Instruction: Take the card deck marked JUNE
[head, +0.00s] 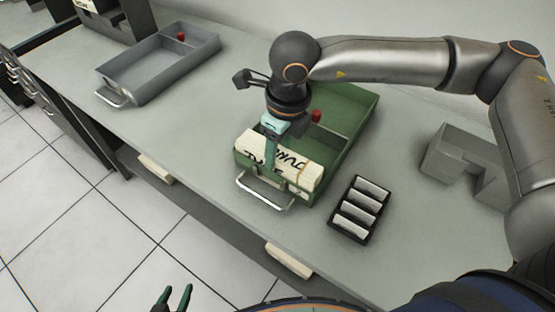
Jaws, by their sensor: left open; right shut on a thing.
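The card deck marked JUNE (303,173) is a cream block with black lettering. It is at the front end of a green tray (352,101) on the counter. My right gripper (270,152) comes down from above and is shut on the deck, covering part of the lettering. I cannot tell whether the deck rests on the tray floor or is slightly raised. My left gripper (172,298) shows only its two dark green fingertips at the bottom edge. It is open and empty, well away from the deck, over the floor side of the counter.
The green tray has a metal front handle (264,193) and a red knob (316,115). A grey tray (150,66) stands at the left. A black rack (344,220) with several pale strips is right of the green tray. A grey block (454,160) stands farther right.

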